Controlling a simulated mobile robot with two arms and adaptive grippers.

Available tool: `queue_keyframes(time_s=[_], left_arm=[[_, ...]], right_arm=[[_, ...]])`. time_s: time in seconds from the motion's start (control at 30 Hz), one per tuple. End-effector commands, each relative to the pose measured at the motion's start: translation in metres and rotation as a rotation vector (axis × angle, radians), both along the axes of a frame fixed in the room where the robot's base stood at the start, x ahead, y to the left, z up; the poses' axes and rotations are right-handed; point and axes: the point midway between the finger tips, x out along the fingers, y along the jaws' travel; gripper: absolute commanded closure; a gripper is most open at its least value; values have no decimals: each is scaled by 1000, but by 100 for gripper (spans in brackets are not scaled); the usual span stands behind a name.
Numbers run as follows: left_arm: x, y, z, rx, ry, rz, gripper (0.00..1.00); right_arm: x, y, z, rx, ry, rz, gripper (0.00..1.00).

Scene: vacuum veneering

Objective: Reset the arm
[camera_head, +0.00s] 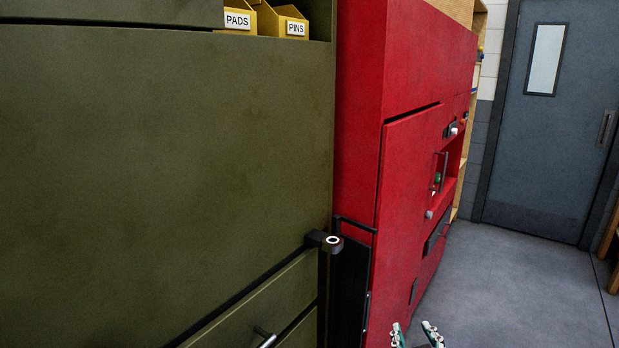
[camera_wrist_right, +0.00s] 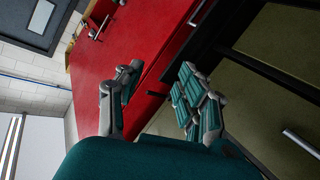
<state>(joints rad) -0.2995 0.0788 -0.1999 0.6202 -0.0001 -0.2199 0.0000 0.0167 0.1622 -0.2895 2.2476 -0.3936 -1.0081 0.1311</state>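My right gripper (camera_head: 414,333) shows only by its teal and grey fingertips at the bottom edge of the head view, in front of the red cabinet and over the grey floor. In the right wrist view the same gripper (camera_wrist_right: 159,75) has its two fingers spread apart, with nothing between them. The red cabinet (camera_wrist_right: 120,50) and the dark olive cabinet lie beyond the fingers there. My left gripper is not in view.
A black fitting with a white ring (camera_head: 332,240) juts out at the olive cabinet's corner. Open floor (camera_head: 510,290) leads to a grey door (camera_head: 555,140).

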Motion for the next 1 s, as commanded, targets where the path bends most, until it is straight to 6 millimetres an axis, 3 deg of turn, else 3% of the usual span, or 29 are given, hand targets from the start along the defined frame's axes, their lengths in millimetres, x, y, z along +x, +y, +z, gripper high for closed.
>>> queue_keyframes(time_s=[0.03, 0.1, 0.23, 0.4, 0.7, 1.0], left_arm=[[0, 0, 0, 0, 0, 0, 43], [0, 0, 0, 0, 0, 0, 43], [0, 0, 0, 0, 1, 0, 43], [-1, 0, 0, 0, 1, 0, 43], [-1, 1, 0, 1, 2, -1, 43], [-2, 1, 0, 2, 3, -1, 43]], right_arm=[[-24, -5, -35, 29, 117, -13, 62], [-57, -11, -76, 65, 269, -26, 62], [-117, -15, -129, 114, 500, -37, 62], [-180, -16, -167, 153, 714, -39, 62], [-275, -13, -199, 203, 1006, -27, 62], [-259, -10, -284, 199, 1043, -27, 62]])
